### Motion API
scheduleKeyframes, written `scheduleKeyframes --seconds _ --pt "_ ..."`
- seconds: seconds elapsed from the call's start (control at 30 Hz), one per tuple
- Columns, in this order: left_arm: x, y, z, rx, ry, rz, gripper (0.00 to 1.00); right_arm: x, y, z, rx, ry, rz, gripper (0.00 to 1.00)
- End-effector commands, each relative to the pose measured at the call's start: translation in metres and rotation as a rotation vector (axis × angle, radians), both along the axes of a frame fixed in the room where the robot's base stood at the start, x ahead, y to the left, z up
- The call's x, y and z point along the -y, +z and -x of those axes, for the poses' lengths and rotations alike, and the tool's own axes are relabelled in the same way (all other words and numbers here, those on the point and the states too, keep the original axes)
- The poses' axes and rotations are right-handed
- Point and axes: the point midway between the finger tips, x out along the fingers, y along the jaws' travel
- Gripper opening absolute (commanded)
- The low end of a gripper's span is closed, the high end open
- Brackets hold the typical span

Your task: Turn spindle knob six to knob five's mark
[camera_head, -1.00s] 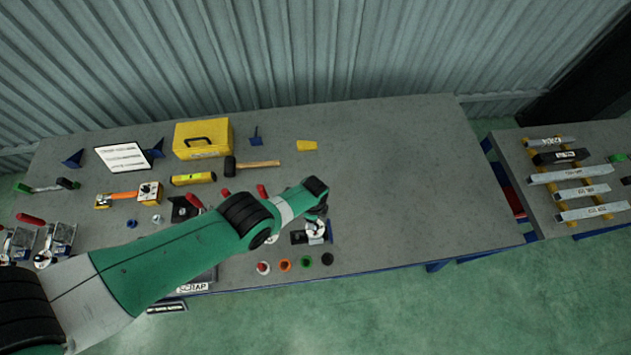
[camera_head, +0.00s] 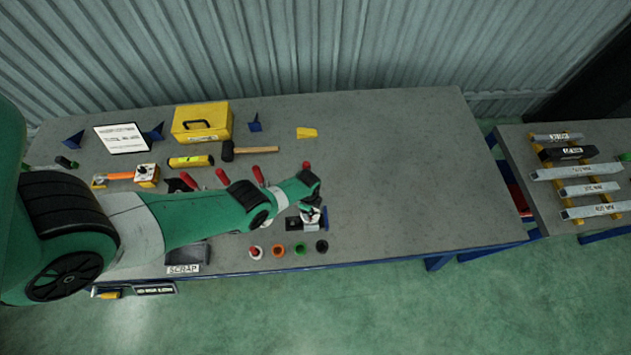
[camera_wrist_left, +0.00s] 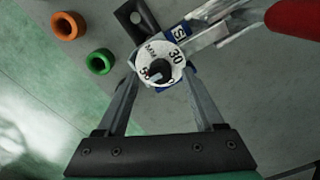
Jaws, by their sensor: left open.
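A round white dial (camera_wrist_left: 157,66) with black marks, including a 30, shows in the left wrist view beside a blue label that seems to start with "SI". A dark hub with a grey pointer (camera_wrist_left: 155,76) sits at its lower middle. The dial also shows small in the head view (camera_head: 310,216). My left gripper (camera_wrist_left: 161,78) is open, one finger on each side of the dial's lower part; contact cannot be told. In the head view my left gripper (camera_head: 312,207) is over the fixture at the bench's front. Knob five cannot be made out. My right gripper is not in view.
Orange (camera_wrist_left: 68,25) and green (camera_wrist_left: 100,62) rings lie left of the dial. A red handle (camera_wrist_left: 293,18) is at the upper right. Red-handled clamps (camera_head: 222,177), a mallet (camera_head: 250,150) and a yellow toolbox (camera_head: 202,122) are behind my arm. The bench's right side (camera_head: 420,180) is clear.

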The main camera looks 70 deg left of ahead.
Motion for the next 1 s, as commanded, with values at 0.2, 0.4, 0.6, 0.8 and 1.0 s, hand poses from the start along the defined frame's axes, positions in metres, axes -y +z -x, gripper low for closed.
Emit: scheduleKeyframes --seconds 0.2,0.4,0.6,0.8,1.0 --pt "-0.0007 -0.0171 0.0002 0.001 0.001 -0.001 0.69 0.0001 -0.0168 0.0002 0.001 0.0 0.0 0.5" --pt "-0.0006 -0.0157 0.0001 0.001 0.001 -0.001 0.69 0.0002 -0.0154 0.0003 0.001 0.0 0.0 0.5" --pt "-0.0006 -0.0157 0.0 0.001 0.001 -0.001 0.4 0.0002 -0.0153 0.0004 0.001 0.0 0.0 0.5" --pt "-0.0006 -0.0157 0.0 0.0 0.001 0.0 0.04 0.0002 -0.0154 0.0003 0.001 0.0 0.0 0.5" --pt "-0.0004 -0.0157 0.0 0.0 0.002 0.0 0.0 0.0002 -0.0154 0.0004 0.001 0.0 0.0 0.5"
